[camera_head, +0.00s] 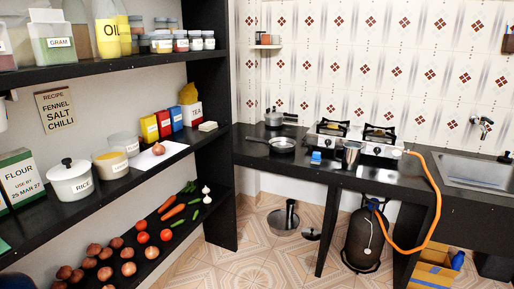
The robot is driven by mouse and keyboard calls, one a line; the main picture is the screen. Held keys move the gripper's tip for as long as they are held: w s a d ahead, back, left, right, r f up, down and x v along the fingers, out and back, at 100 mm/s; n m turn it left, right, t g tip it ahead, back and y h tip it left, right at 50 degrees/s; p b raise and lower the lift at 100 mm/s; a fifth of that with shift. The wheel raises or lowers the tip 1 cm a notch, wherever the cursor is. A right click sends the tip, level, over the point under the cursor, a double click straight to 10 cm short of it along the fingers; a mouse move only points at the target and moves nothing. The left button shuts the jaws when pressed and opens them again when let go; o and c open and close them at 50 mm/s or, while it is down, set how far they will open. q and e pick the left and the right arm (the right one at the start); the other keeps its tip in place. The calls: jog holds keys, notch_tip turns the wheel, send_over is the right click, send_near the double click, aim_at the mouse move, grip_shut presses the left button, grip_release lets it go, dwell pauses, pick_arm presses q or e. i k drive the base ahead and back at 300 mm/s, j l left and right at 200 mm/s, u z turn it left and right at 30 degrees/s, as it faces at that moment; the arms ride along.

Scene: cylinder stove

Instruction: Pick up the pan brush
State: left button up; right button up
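No object is clearly recognisable as the pan brush. A small blue item (316,157) with a pale part lies on the black counter (262,158), just right of the frying pan (281,146); it is too small to identify for sure. On the tiled floor under the counter are a grey metallic object (284,219) with an upright part and a smaller dark object (311,234) beside it; I cannot tell what either is. Neither of my grippers can be made out in the head view.
The gas stove (362,137), a metal cup (351,155) and a lidded pot (274,117) stand on the counter. The sink (473,171) is at right. A gas cylinder (364,238) with an orange hose (436,205) stands below. Loaded shelves (120,68) line the left.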

aim_at(316, 158)
jog(key=i+j+z, duration=0.15)
jog(key=i+z, duration=0.3)
jog(key=i, duration=0.2)
jog(key=i+j+z, duration=0.45)
jog(key=i, duration=0.2)
jog(key=i+j+z, duration=0.45)
jog(key=i+j, duration=0.1)
jog(key=i, duration=0.05)
